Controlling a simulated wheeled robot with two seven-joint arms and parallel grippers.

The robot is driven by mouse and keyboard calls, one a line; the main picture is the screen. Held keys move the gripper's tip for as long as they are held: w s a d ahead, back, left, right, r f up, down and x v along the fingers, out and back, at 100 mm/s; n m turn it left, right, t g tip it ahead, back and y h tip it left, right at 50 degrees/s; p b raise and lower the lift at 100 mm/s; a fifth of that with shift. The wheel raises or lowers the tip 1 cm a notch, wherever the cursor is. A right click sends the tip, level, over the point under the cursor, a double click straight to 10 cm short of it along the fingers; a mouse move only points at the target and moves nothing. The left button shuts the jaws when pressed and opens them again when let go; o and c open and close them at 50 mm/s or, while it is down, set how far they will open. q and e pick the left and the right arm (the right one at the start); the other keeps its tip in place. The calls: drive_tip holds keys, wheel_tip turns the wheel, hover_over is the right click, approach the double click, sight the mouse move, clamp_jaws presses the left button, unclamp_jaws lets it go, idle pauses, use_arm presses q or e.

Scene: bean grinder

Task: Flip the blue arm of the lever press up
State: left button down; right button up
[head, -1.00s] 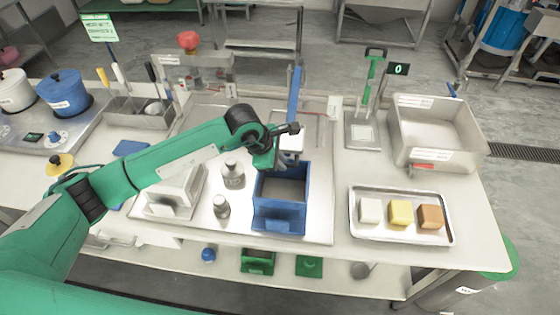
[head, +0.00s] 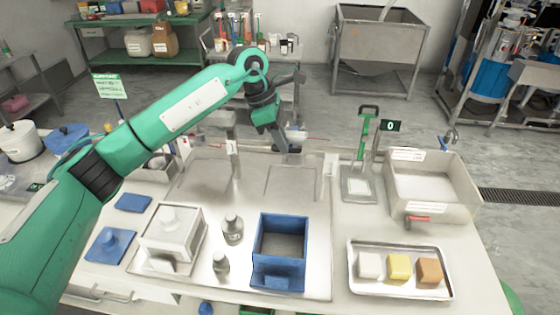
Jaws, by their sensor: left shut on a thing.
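My left arm reaches in from the left across the bench. Its gripper (head: 287,146) points down at the back edge of the steel plate, where the lever press stands. The gripper is shut, seemingly on the blue arm of the press. The blue arm is hidden behind the gripper and wrist, so its angle cannot be told. A small pale part (head: 297,134) shows just right of the fingers. My right gripper is not in view.
An open blue box (head: 258,272) stands at the plate's front, beside two small grey weights (head: 232,228). A tray (head: 357,288) with three blocks is front right. A steel bin (head: 470,195) and a green-handled press (head: 363,140) stand at the right. The plate's middle is clear.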

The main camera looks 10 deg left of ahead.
use_arm(q)
drive_tip(key=shift+w+r, duration=0.4)
drive_tip(key=shift+r, duration=0.05)
drive_tip(key=c, duration=1.7)
unclamp_jaws()
drive_tip(key=shift+o, duration=1.2)
drive_tip(key=shift+w+f, duration=0.15)
drive_tip(key=shift+w, duration=0.05)
drive_tip(key=shift+s, duration=0.1)
